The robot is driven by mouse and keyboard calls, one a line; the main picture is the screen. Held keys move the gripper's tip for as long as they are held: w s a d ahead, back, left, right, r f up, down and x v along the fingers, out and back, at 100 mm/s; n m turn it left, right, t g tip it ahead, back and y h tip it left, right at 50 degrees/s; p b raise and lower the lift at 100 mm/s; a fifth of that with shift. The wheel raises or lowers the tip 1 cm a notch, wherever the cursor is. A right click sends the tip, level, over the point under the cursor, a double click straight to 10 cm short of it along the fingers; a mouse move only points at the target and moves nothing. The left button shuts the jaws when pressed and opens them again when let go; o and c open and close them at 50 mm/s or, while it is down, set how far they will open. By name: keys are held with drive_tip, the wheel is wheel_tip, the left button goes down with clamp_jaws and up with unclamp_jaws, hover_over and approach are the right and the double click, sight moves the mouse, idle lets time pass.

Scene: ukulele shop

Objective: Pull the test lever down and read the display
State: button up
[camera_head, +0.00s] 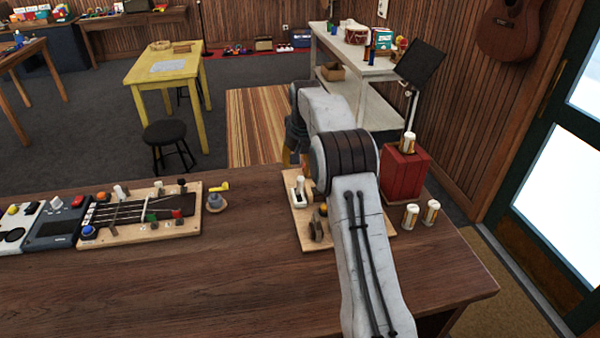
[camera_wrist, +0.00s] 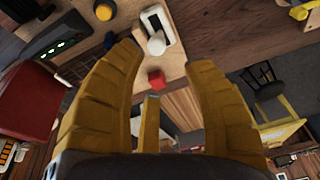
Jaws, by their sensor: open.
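A light wooden board (camera_head: 308,240) lies on the dark wooden counter, partly hidden behind my arm. A white lever (camera_head: 300,185) stands in a pale slotted plate on it. The wrist view shows the lever's round white knob (camera_wrist: 156,45) in that view's upper middle. My gripper (camera_wrist: 163,54) is open, with its yellow fingers spread. In the wrist view the knob appears between the fingertips; I see no contact, and depth is unclear. A dark panel with small green lights (camera_wrist: 60,45) is at upper left there; I cannot make out any reading.
A red cube (camera_wrist: 156,79) shows just below the knob, and a yellow knob (camera_wrist: 103,10) at the top. A red box (camera_head: 404,175) and white-capped bottles (camera_head: 411,215) stand to the right. A fretted board (camera_head: 140,215) lies left. The counter's front middle is clear.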

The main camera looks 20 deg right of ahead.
drive_tip(key=shift+v, duration=1.05)
